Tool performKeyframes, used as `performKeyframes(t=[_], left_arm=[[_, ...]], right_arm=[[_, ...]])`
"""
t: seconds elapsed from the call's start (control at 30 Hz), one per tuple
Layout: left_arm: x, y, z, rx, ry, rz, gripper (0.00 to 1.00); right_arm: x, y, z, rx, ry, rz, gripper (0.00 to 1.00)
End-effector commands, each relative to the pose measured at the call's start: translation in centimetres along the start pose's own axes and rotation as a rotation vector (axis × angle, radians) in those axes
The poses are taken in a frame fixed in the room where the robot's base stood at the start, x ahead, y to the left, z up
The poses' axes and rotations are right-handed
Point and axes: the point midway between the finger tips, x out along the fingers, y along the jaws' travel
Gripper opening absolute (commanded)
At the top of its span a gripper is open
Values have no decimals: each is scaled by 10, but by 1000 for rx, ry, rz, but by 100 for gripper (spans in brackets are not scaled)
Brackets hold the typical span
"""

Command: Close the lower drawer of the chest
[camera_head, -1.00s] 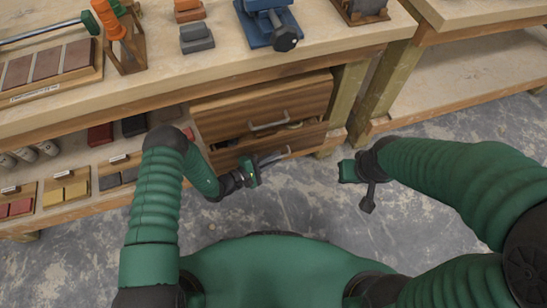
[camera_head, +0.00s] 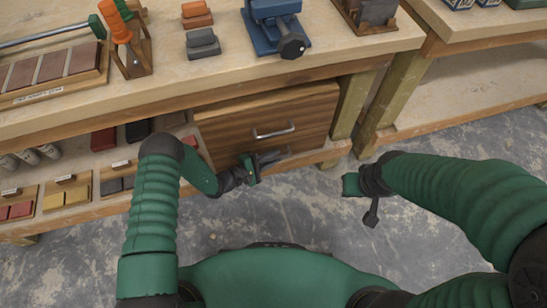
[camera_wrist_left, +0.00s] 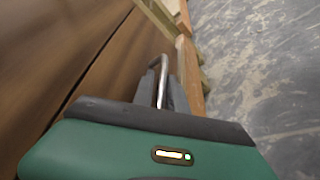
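The wooden chest (camera_head: 225,124) stands under the workbench. Its upper drawer front shows with a metal handle (camera_head: 273,132). The lower drawer (camera_wrist_left: 118,72) is largely hidden below it in the head view; no open gap or contents show there now. In the left wrist view the two drawer fronts look about flush, with a dark seam between. My left gripper (camera_head: 271,158) is at the lower drawer's handle (camera_wrist_left: 162,88), its fingers close on both sides of the bar. My right gripper (camera_head: 350,184) hangs over the floor, apart from the chest; its fingers cannot be made out.
The workbench top (camera_head: 190,75) holds a blue vise (camera_head: 275,25), grey and orange blocks and a screwdriver rack. Trays of coloured blocks (camera_head: 67,195) sit on the low shelf left of the chest. A bench post (camera_head: 350,105) stands right of it. The floor in front is clear.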

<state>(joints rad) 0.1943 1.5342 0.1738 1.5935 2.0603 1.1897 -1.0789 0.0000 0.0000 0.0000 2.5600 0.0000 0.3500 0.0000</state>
Motion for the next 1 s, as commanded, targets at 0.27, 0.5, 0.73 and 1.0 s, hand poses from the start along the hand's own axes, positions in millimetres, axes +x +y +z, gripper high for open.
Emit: performKeyframes(t=[0.27,0.5,0.73,1.0], left_arm=[[-15,4,2,-1,-1,2,20],[-81,6,2,-3,3,3,20],[-143,3,0,-4,3,2,20],[-168,-1,-1,-1,-1,1,20]], right_arm=[[-9,0,-2,0,0,0,20],[-35,0,-8,0,0,0,20],[-51,0,-12,0,0,0,20],[-55,0,-13,0,0,0,20]])
